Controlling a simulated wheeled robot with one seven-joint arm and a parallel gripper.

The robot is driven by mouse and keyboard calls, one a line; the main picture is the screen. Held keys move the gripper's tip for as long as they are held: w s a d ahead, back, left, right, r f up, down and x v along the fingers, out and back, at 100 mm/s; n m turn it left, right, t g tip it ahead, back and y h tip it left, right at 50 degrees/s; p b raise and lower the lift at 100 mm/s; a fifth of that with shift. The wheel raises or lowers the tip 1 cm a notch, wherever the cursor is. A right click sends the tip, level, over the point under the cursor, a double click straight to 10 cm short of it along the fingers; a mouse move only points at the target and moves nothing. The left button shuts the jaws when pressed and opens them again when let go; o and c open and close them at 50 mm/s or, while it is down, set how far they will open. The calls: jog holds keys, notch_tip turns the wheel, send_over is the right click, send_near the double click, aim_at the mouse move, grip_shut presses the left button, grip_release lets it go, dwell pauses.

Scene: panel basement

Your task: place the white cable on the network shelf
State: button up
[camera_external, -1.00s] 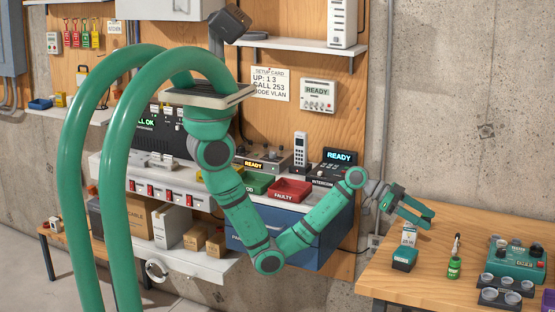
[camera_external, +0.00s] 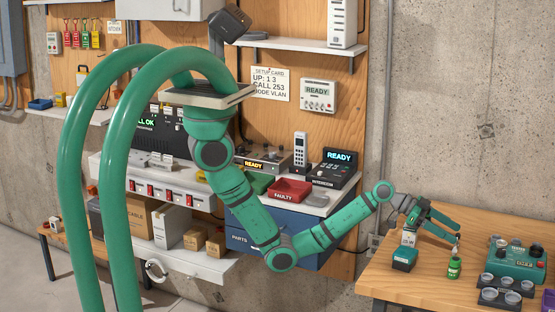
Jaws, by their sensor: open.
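My gripper (camera_external: 456,232) is open above the wooden table at the right. Its fingertips are close to the top of a small green bottle (camera_external: 454,268); I cannot tell whether they touch it. A white ring-shaped item (camera_external: 153,271) at the front of the low white shelf may be the coiled white cable, but it is too small to be sure. It is far to the left of my gripper. A white wall shelf (camera_external: 300,45) at the top carries a tall white device (camera_external: 342,22); no label shows that it is the network shelf.
The wooden table (camera_external: 390,285) also holds a teal box (camera_external: 404,258), a green device (camera_external: 516,258) and a dark tray of round cups (camera_external: 500,296). The workbench has a red bin (camera_external: 290,190) and an intercom (camera_external: 335,168). Cardboard boxes stand on the low shelf.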

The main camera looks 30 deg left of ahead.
jog(key=shift+d+f, duration=0.1)
jog(key=shift+d, duration=0.2)
jog(key=shift+c, duration=0.6)
jog(key=c, duration=1.1)
